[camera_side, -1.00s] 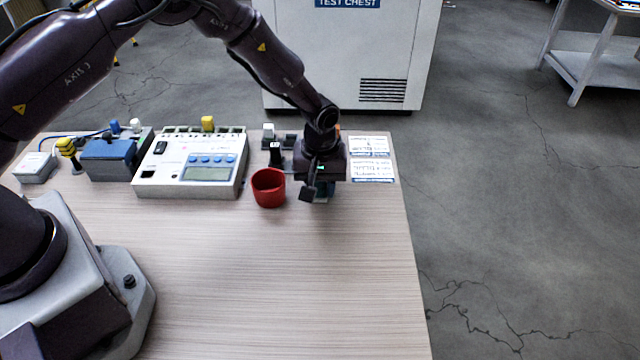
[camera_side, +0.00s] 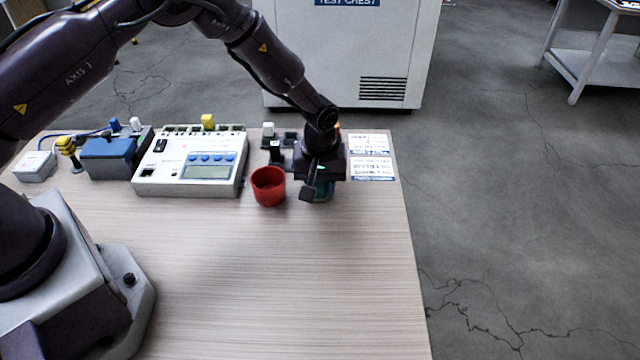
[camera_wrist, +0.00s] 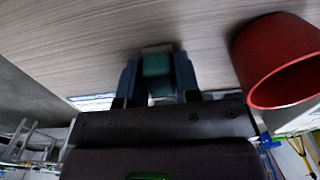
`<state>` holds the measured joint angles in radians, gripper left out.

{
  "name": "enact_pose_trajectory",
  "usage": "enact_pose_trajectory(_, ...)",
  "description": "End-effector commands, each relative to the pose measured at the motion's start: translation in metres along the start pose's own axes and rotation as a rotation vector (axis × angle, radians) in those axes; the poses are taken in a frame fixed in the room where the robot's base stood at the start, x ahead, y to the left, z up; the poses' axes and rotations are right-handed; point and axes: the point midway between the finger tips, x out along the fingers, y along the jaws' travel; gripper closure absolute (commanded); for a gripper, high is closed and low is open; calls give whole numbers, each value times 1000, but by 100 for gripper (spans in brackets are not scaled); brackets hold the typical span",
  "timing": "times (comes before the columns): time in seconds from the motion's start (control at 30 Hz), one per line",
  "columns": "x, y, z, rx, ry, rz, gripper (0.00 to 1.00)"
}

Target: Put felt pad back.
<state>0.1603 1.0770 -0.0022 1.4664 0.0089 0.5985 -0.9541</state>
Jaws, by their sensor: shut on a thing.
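My gripper (camera_side: 318,188) is at the right end of the table, just right of the red cup (camera_side: 268,186). In the wrist view, its two blue-grey fingers (camera_wrist: 158,82) are shut on a teal block (camera_wrist: 157,70), which seems to be the felt pad. A pale grey edge shows at the block's far end. I cannot tell whether the pad touches the table. The red cup also stands close by on the right in the wrist view (camera_wrist: 268,62).
A white meter box (camera_side: 190,165) and a blue clamp block (camera_side: 108,158) stand left of the cup. A dark fixture (camera_side: 276,152) is behind the cup. Printed cards (camera_side: 371,168) lie right of my gripper. The front of the table (camera_side: 290,280) is clear.

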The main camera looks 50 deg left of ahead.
Motion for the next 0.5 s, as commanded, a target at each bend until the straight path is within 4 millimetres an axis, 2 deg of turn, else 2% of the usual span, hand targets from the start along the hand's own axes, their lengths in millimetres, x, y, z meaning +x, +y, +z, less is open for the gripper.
enact_pose_trajectory(0.27,1,0,0,0,0,0,91)
enact_pose_trajectory(0.3,1,0,0,0,0,0,60)
enact_pose_trajectory(0.4,1,0,0,0,0,0,40)
enact_pose_trajectory(0.5,1,0,0,0,0,0,40)
